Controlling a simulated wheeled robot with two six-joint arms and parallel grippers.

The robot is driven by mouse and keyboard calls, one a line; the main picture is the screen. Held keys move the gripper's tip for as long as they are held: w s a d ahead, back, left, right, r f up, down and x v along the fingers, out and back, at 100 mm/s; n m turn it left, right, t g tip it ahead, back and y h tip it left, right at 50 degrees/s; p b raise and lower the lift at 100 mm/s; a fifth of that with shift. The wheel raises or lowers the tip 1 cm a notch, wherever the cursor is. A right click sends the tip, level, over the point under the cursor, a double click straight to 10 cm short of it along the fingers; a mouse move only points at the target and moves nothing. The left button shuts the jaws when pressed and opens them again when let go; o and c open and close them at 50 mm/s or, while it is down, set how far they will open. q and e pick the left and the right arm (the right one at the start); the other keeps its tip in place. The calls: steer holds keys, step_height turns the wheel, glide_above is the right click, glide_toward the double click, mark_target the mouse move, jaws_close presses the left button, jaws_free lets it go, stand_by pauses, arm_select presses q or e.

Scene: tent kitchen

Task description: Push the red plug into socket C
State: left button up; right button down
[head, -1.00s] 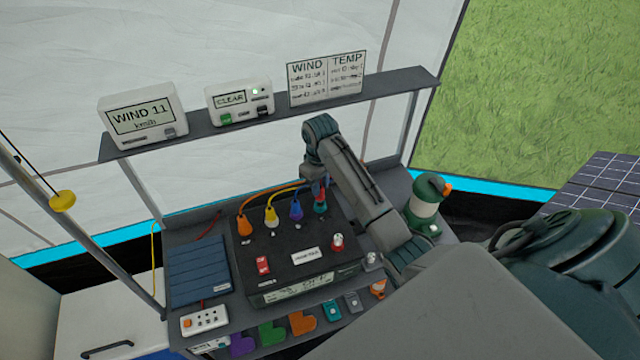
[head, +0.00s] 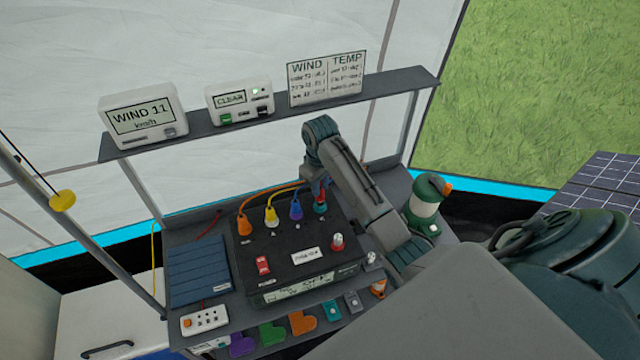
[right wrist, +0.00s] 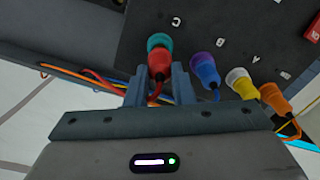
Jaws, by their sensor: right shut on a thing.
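The red plug (right wrist: 160,62) sits between the two fingers of my right gripper (right wrist: 160,82) in the right wrist view. My right gripper (head: 319,190) is shut on it above the far right part of the dark panel box. Socket C is the teal collar (right wrist: 158,41) beside the letter C; its teal also shows in the head view (head: 320,209). The plug's front overlaps the teal collar and is lined up with it. I cannot tell how deep it sits. My left gripper is out of view.
A blue plug (right wrist: 205,72), a yellow plug (right wrist: 242,86) and an orange plug (right wrist: 275,98) stand in a row beside it with cables. The panel box (head: 285,240) has a red switch (head: 263,266). A green lantern (head: 425,205) stands right of my arm.

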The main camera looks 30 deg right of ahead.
steer(key=shift+f, duration=1.2)
steer(key=c, duration=1.2)
jaws_free()
steer(key=shift+o, duration=0.2)
